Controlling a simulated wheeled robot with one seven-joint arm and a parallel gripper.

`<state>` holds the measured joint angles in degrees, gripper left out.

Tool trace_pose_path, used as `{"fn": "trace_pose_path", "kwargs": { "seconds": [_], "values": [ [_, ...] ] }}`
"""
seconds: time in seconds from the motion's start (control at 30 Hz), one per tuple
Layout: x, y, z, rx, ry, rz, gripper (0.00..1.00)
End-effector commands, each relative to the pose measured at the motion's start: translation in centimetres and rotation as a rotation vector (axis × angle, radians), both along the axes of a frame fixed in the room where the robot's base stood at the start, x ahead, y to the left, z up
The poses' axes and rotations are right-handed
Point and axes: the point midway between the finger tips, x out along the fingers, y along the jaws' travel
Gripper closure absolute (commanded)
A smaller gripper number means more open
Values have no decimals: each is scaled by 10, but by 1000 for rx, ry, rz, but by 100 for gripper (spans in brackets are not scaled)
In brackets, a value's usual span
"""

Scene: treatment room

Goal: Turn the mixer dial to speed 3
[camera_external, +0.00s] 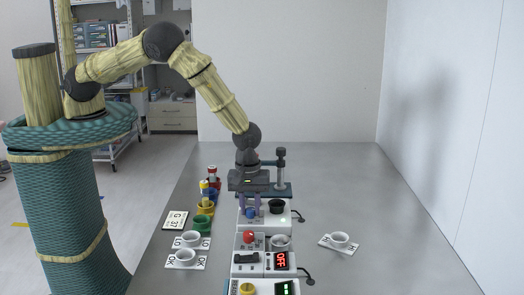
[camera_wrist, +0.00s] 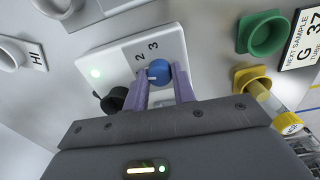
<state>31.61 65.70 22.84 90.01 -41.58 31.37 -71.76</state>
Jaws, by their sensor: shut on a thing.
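The mixer is a white box (camera_external: 285,217) with a black cup holder (camera_external: 276,205) and a lit green light, under my arm in the external view. Its dial is a small blue knob (camera_wrist: 158,72), also in the external view (camera_external: 250,212). The numbers 2 and 3 are printed beside it in the wrist view, with 1 not visible. A short pale pointer mark shows on the knob's left side; which number it indicates is not clear. My gripper (camera_wrist: 161,80) comes down from above, its two purple fingers shut on either side of the knob.
Nearer the camera stand a device with a red button (camera_external: 249,237) and an OFF display (camera_external: 281,261). Green (camera_external: 202,223) and yellow (camera_external: 205,207) cups and white cups on cards lie left. Another white cup (camera_external: 340,240) stands right. The table's right side is mostly clear.

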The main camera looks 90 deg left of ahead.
Motion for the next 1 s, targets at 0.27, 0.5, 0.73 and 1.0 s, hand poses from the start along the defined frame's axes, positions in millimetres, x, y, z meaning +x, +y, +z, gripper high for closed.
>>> {"fn": "trace_pose_path", "kwargs": {
  "seconds": [0.27, 0.5, 0.73, 1.0],
  "values": [
    [2, 0, -2, -2, -5, -243, 97],
    [2, 0, -2, -2, -6, -471, 97],
    [2, 1, -1, -1, -6, -690, 97],
    [2, 1, -1, -1, -6, -946, 97]
  ]
}}
